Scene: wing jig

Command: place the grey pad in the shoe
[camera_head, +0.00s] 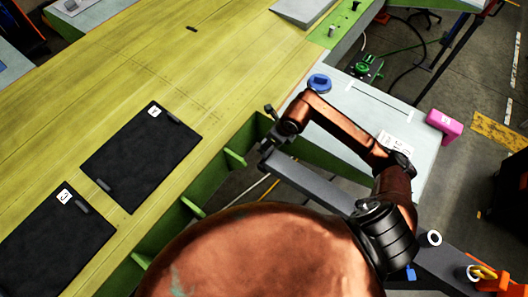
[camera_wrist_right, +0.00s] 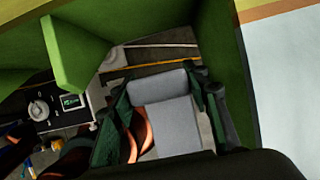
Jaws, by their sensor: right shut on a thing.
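The grey pad (camera_wrist_right: 158,86) is a block with a darker rounded end and what seems to be its lighter flat face below. In the right wrist view my right gripper (camera_wrist_right: 160,95) is shut on it, with a dark green finger on each side. In the head view my right arm reaches in from the lower right, its wrist (camera_head: 288,125) over the gap beside the green frame; the pad and fingertips cannot be made out there. I cannot pick out the shoe for sure in either view. My left gripper is not in view.
The yellow-green wing panel (camera_head: 110,70) carries two black mats (camera_head: 145,155). Green ribs (camera_head: 235,158) stick out from its edge, with one (camera_wrist_right: 70,50) close in the wrist view. A pale table (camera_head: 350,98) holds a blue round thing (camera_head: 319,82) and a pink block (camera_head: 443,124).

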